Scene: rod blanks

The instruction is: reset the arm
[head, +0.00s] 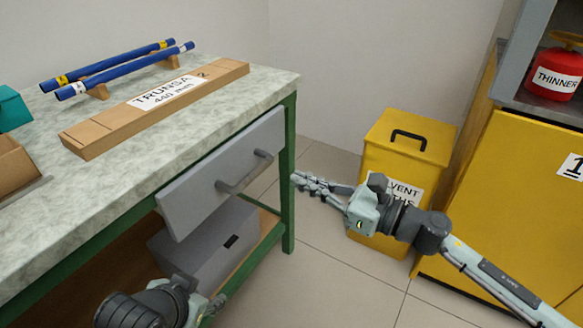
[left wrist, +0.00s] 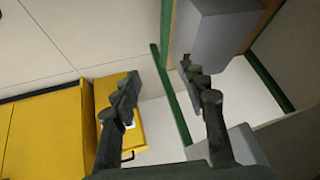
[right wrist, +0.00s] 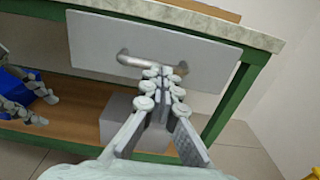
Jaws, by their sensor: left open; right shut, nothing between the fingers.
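My right gripper (head: 297,182) is shut and empty, in the air to the right of the bench's grey drawer front (head: 200,192). In the right wrist view its closed fingertips (right wrist: 165,73) overlap the drawer handle (right wrist: 135,61) in the picture; I cannot tell whether they touch it. My left gripper (head: 215,305) is low at the bottom of the head view, in front of the bench, its fingers mostly cut off. In the left wrist view its fingers (left wrist: 160,80) are spread with nothing between them.
The green-framed bench (head: 250,85) carries two blue rods (head: 125,68) on wooden supports and a labelled cardboard box (head: 160,105). A grey box (head: 205,245) sits on the lower shelf. A yellow bin (head: 405,145) and yellow cabinet (head: 500,210) stand right. Floor between is clear.

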